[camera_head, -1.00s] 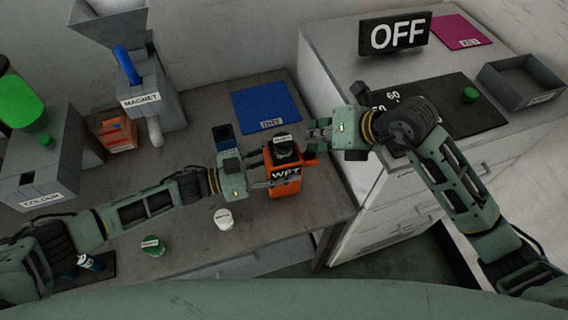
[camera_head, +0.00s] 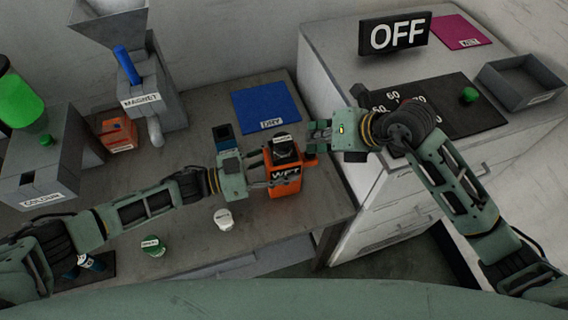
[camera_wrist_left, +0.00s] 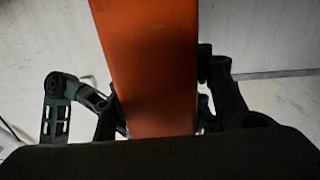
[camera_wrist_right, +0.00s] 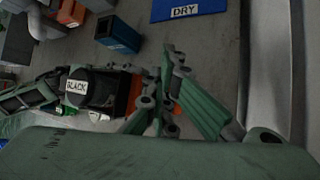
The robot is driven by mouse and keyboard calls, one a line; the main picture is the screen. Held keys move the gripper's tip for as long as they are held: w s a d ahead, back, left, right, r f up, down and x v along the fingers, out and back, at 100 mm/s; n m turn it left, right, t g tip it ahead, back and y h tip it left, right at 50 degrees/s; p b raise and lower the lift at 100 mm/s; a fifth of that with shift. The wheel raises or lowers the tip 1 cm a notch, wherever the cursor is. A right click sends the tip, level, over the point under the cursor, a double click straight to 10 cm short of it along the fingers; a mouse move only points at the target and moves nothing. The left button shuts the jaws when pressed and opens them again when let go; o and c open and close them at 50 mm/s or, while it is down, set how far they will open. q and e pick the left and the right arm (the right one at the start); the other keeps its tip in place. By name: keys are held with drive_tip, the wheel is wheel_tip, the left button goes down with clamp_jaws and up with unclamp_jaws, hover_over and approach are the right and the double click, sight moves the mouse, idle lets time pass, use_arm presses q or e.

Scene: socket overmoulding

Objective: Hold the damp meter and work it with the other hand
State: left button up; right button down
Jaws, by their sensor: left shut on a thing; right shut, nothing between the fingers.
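The damp meter (camera_head: 284,187) is an orange box with the word WET on its front and a small orange-red part on its right side. My left gripper (camera_head: 262,179) is shut on it from the left, and its orange body (camera_wrist_left: 155,70) fills the middle of the left wrist view between the fingers. My right gripper (camera_head: 318,135) is shut and empty, just right of and above the meter's side part. In the right wrist view its fingertips (camera_wrist_right: 172,62) are close together, and the meter is mostly hidden behind a black item labelled BLACK (camera_wrist_right: 90,88).
A blue DRY mat (camera_head: 266,106) lies behind the meter. A dark blue container (camera_head: 224,136) and a white-topped item (camera_head: 224,218) are near my left gripper. The white cabinet (camera_head: 335,75) on the right bears an OFF sign (camera_head: 395,35) and a grey tray (camera_head: 520,82).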

drive_tip(key=shift+s+a, duration=0.15)
drive_tip(key=shift+s, duration=0.1)
wheel_tip(320, 180, up, 6)
drive_tip(key=shift+w+r, duration=0.15)
drive_tip(key=shift+r, duration=0.05)
idle(0.5)
use_arm(q)
drive_tip(key=o, duration=1.4)
drive_tip(key=shift+c, duration=0.2)
